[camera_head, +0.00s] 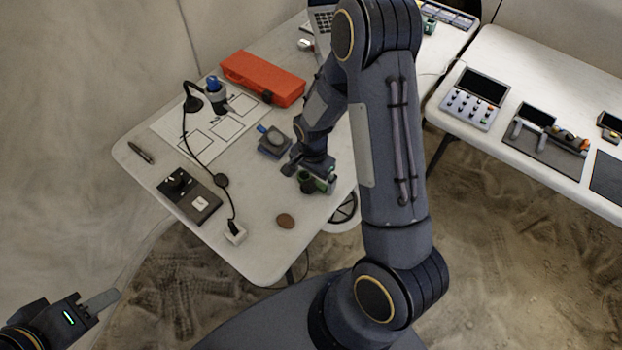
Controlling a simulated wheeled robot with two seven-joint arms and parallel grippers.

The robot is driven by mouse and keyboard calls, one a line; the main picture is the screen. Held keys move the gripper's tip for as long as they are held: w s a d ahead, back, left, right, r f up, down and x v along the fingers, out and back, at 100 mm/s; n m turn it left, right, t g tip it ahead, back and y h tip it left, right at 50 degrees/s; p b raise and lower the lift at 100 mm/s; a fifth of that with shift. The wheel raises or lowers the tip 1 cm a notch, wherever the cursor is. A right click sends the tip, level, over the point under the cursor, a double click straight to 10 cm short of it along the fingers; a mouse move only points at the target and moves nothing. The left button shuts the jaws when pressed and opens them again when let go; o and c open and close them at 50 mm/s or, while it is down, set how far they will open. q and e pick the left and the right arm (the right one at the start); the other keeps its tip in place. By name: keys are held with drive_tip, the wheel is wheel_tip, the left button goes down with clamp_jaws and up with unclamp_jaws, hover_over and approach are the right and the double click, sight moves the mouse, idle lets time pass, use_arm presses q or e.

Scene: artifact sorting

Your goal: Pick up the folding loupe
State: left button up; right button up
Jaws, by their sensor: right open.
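My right gripper (318,185) points down over the front right part of the white table (262,238). It is open, with dark and green parts at its tips. I cannot tell whether a small object sits between or under its fingers. I cannot make out the folding loupe for certain; it may be hidden by this gripper. My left gripper (104,300) is at the lower left, off the table and far from the objects. Its fingers show edge-on, so I cannot tell whether they are apart.
A brown stone (285,221) lies near the front edge. A blue-and-grey device (273,142) is left of my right gripper. An orange case (262,79), a marked sheet (197,142), a corded black lamp (193,104), a black box (190,196) and a pen (140,152) also lie there.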

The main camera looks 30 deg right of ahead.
drive_tip(key=c, duration=0.8)
